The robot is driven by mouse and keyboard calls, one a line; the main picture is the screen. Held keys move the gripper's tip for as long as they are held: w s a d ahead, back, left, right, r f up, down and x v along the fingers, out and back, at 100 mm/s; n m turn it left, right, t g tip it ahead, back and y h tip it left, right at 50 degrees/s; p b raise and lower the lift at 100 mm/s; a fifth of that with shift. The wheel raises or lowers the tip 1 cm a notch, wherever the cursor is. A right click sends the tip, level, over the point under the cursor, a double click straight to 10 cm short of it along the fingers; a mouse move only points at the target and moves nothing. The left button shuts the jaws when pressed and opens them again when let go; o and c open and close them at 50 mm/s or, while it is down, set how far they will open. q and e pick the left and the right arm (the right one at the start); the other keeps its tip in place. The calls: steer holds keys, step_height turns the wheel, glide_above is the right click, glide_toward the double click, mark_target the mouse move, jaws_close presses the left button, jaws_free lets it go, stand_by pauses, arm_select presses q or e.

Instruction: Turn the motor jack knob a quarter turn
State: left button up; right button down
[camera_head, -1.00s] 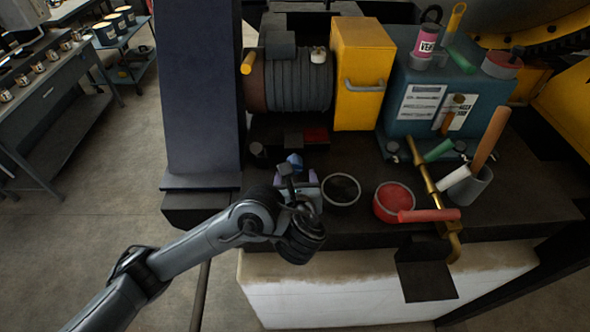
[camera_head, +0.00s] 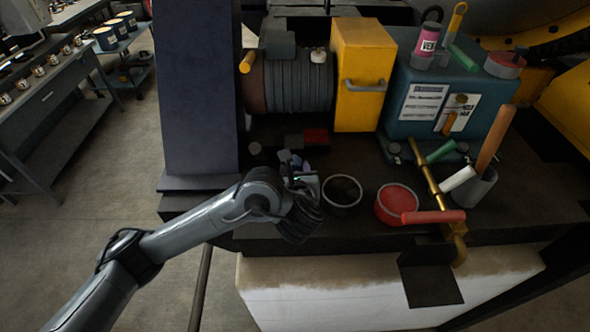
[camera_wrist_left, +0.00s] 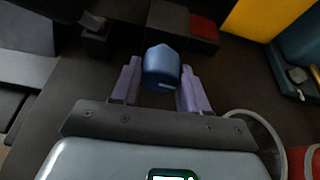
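The blue knob (camera_wrist_left: 161,68) is rounded and sits low over the dark bench top in the left wrist view. My right gripper is not in view.
A black-filled dish (camera_head: 342,190) stands just right of my left gripper, then a red dish (camera_head: 393,203). A brass pipe with a red handle (camera_head: 433,217) lies further right. Behind are a ribbed motor (camera_head: 298,82), a yellow box (camera_head: 362,80) and a dark column (camera_head: 195,100).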

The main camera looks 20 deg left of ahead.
arm_select(q)
steer(key=c, duration=0.5)
steer(key=shift+f+n+h+b, duration=0.15)
steer(key=shift+n+h+b, duration=0.2)
steer(key=shift+b, duration=0.4)
steer(key=o, duration=1.1)
steer(key=shift+r, duration=0.2)
